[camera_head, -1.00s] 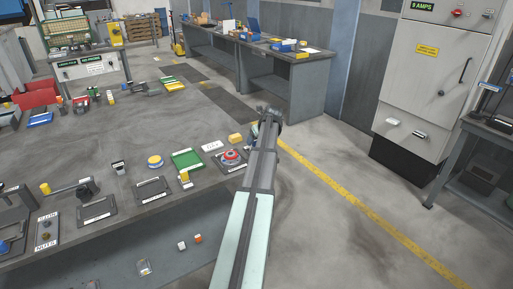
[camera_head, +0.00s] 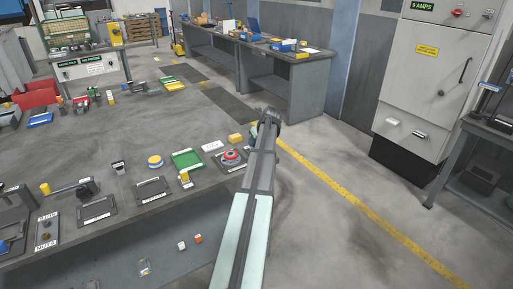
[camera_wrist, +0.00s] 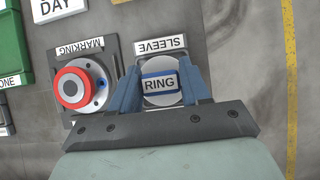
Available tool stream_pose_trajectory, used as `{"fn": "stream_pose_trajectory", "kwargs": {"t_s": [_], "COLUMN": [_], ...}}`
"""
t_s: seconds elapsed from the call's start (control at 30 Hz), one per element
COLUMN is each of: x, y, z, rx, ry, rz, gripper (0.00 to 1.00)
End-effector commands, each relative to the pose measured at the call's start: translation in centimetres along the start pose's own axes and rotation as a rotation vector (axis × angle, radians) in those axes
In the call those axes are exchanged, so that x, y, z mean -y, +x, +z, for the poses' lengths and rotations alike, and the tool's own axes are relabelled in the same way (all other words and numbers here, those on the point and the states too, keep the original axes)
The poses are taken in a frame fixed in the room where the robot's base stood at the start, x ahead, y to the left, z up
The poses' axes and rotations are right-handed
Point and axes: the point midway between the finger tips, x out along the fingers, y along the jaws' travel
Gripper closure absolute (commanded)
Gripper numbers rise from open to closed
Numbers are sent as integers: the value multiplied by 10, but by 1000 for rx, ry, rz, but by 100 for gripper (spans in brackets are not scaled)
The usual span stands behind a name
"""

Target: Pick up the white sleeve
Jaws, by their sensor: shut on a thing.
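In the head view, my arm hides the sleeve and the fingertips.
Left of the sleeve, a red-and-grey round part (camera_wrist: 80,87) sits on the MARKING holder (camera_wrist: 85,48). A green tray (camera_head: 187,159) and yellow block (camera_head: 236,137) are nearby on the table. A yellow floor line (camera_head: 345,197) runs over open floor to the right.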

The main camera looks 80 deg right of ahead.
Motion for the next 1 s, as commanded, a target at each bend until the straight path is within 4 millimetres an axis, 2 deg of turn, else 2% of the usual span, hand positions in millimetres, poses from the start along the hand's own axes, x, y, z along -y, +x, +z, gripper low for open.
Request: {"fn": "stream_pose_trajectory", "kwargs": {"t_s": [0.37, 0.8, 1.0], "x": [0, 1, -4], "y": [-7, -64, -78], "z": [5, 42, 54], "rx": [2, 1, 1], "ry": [-1, -1, -5], "rz": [-1, -2, 2], "gripper": [90, 90, 90]}}
